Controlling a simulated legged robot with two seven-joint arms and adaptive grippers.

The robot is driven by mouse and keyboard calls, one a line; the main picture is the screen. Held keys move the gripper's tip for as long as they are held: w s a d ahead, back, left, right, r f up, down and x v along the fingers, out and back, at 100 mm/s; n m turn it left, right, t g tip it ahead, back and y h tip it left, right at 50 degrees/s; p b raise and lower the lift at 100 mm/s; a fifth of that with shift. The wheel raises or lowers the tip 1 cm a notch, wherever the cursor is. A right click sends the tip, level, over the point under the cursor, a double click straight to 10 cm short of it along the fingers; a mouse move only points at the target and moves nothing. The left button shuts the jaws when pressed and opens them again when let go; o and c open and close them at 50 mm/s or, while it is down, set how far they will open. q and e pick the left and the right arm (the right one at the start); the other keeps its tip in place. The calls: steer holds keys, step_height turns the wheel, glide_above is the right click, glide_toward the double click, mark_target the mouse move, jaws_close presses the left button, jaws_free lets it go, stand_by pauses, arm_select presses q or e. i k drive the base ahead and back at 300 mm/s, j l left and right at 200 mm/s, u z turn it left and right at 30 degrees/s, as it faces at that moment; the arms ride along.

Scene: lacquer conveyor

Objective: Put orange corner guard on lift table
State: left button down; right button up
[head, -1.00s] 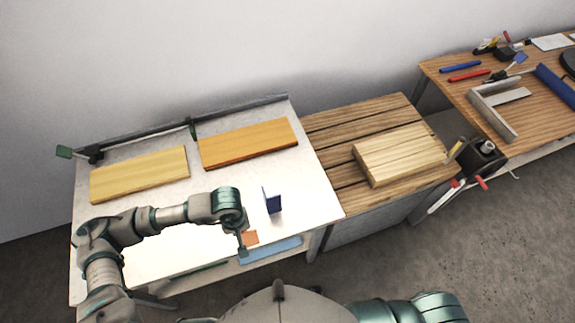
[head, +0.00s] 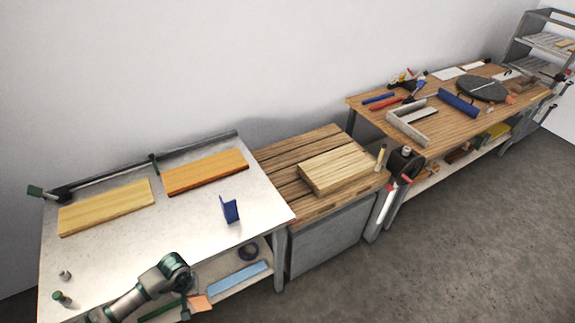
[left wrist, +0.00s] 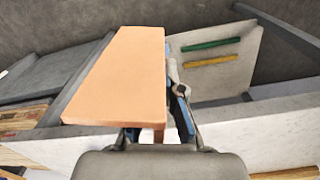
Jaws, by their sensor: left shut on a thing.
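The orange corner guard (head: 200,303) is at the bottom of the head view, held by my left gripper (head: 186,308) in front of the white bench. In the left wrist view the orange guard (left wrist: 125,80) fills the middle, its flat face showing, with the gripper shut on its near end. The block with a slatted wooden top and grey sides (head: 325,245), right of the bench, looks like the lift table. A pale stack of boards lies on it. My right gripper is out of view.
The white bench (head: 130,250) carries two wooden boards (head: 105,207), (head: 205,172) and a blue corner guard (head: 229,210). Its lower shelf holds a blue piece (head: 238,277). The slatted top has bare slats at its left (head: 280,165). A tool-covered wooden bench (head: 440,130) stands farther right.

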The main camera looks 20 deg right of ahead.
mark_target(310, 199)
steer(key=i+l+z, duration=0.15)
steer(key=l+z, duration=0.3)
steer(key=i+l+z, duration=0.15)
steer(key=z, duration=0.35)
steer(key=i+l+z, duration=0.25)
steer(key=z, duration=0.2)
steer(key=i+l+z, duration=0.1)
steer(key=i+z, duration=0.45)
steer(key=i+l+u, duration=0.15)
steer(key=i+u, duration=0.15)
steer(key=i, duration=0.25)
steer(key=i+u, duration=0.1)
steer(key=u, duration=0.35)
steer(key=i+u, duration=0.15)
steer(key=u, duration=0.25)
steer(key=i+u, duration=0.15)
steer(key=u, duration=0.3)
steer(key=i+u, duration=0.1)
steer(key=u, duration=0.3)
